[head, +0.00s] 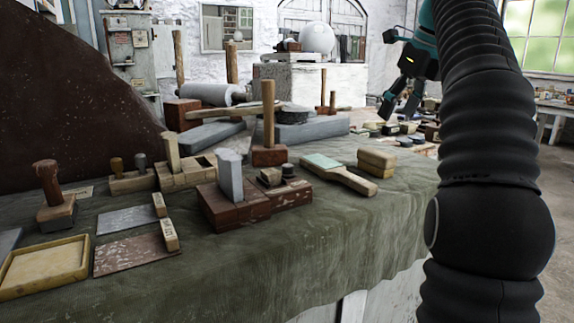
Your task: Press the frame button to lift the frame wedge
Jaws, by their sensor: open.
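A grey wedge-like block (231,176) stands upright in a reddish-brown wooden frame block (232,209) near the middle of the cloth-covered table. Just right of it, small dark round knobs (288,170) sit on the same brown wood. One may be the frame button, but I cannot tell which. My gripper (399,108) hangs at the upper right, fingers pointing down and apart, with nothing visible between them. It is well to the right of the frame block and appears farther back, not touching it.
A green cloth covers the table (340,235). A white sphere (317,38) stands behind.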

